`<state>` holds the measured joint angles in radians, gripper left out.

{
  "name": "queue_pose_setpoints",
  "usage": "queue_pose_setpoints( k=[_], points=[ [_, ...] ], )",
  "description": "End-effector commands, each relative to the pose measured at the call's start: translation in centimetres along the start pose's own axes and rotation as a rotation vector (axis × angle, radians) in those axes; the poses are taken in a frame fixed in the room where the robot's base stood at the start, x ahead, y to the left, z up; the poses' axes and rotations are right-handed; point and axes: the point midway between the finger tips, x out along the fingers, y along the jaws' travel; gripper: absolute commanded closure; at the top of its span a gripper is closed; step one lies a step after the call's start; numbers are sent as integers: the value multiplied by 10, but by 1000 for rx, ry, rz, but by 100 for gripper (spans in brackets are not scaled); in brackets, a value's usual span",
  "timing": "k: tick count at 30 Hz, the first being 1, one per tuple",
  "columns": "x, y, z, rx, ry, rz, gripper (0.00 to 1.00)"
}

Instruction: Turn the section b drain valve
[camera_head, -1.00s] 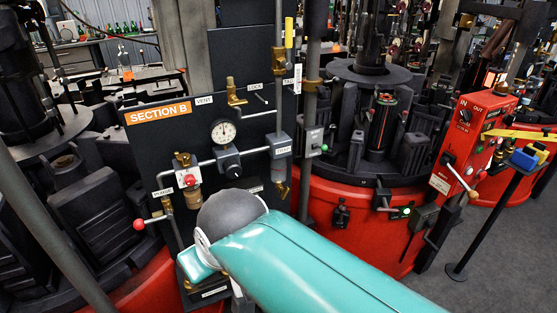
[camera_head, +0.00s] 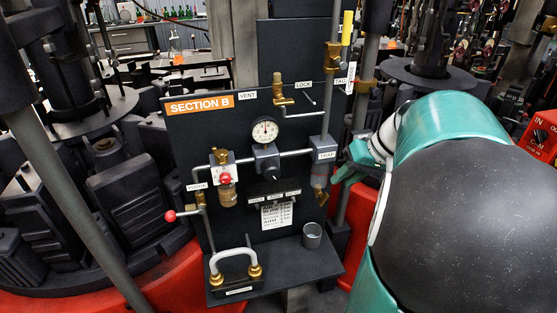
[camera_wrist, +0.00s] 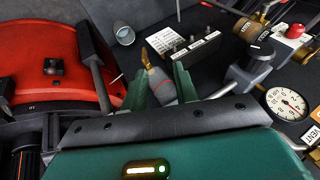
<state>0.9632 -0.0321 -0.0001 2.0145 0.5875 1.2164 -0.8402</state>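The section B panel (camera_head: 190,130) stands in the middle of the head view under an orange sign. A grey box labelled TRAP (camera_head: 325,146) sits at its right edge. A grey bowl with a reddish band (camera_wrist: 162,86) hangs below it, with a small brass fitting (camera_head: 321,197), apparently the drain valve, at its lower end. The fitting (camera_wrist: 148,57) also shows in the wrist view, beyond my fingertips. My gripper (camera_wrist: 159,80) is open, with one green finger on each side of the bowl. I cannot tell whether they touch it. In the head view my gripper (camera_head: 346,174) is partly hidden.
A gauge (camera_head: 265,131), a red button (camera_head: 226,178) and a red-knobbed purge lever (camera_head: 170,216) are on the panel. A vertical pipe (camera_head: 338,190) stands close beside the trap.

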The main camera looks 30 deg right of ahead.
Motion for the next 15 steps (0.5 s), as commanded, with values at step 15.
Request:
queue_pose_setpoints(
  k=[15],
  points=[
    [21, 38, 0, 31, 55, -48, 71]
  ],
)
